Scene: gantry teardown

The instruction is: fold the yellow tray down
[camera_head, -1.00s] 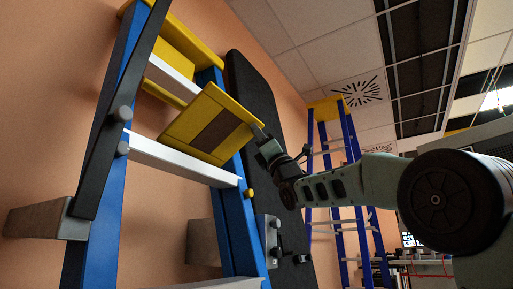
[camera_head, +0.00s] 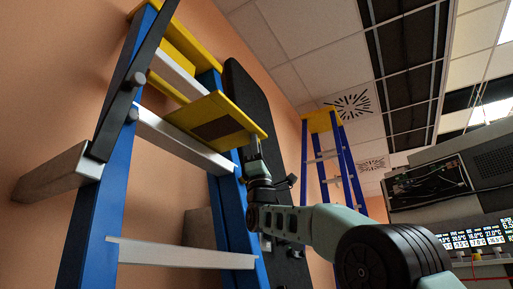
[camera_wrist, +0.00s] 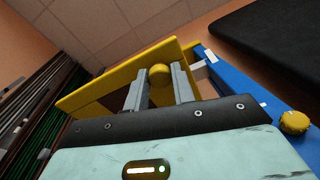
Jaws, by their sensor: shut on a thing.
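The yellow tray (camera_head: 217,121) is on the blue ladder (camera_head: 115,185), near the upper white step, jutting out to the right and close to level. Its underside with a brown panel faces me in the head view. My gripper (camera_head: 252,147) is at the tray's right edge. In the wrist view, the fingers of my gripper (camera_wrist: 161,90) are shut on a round yellow knob (camera_wrist: 160,74) on the tray (camera_wrist: 110,87). Much of the tray's face is hidden behind my gripper there.
A second blue ladder with a yellow top (camera_head: 322,121) stands behind to the right. A dark padded board (camera_head: 250,95) leans on the orange wall behind the ladder. A panel with number displays (camera_head: 475,237) is at the right.

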